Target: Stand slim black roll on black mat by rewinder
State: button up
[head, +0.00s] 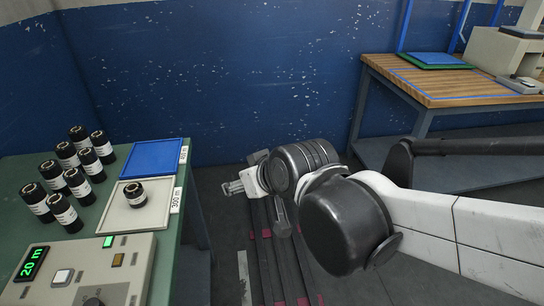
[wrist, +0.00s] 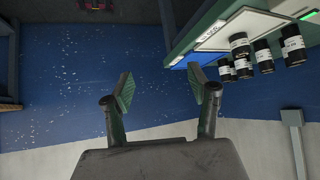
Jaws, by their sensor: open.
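Several black rolls with white labels (head: 66,155) stand in a group on the green table at the left in the head view. One more black roll (head: 135,193) stands on the pale grey tray marked 300 m. I cannot tell which one is the slim roll. I cannot make out a black mat in either view. My gripper (head: 232,188) is off the table's right side, apart from the rolls. In the wrist view my gripper (wrist: 164,90) is open and empty, with rolls (wrist: 240,58) beyond it at the upper right.
A blue mat (head: 153,157) marked 400 m lies behind the pale tray (head: 113,212). A control box (head: 80,272) reading 20 m sits at the table's front. A wooden bench (head: 440,84) with blue and green mats and a machine stands at the right. A blue wall closes the back.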

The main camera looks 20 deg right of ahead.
jog(key=shift+o, duration=0.7)
jog(key=s+d+m+g+h, duration=0.2)
jog(key=s+d+m+h, duration=0.1)
jog(key=s+d, duration=0.7)
jog(key=shift+s+d, duration=0.15)
jog(key=shift+d, duration=0.2)
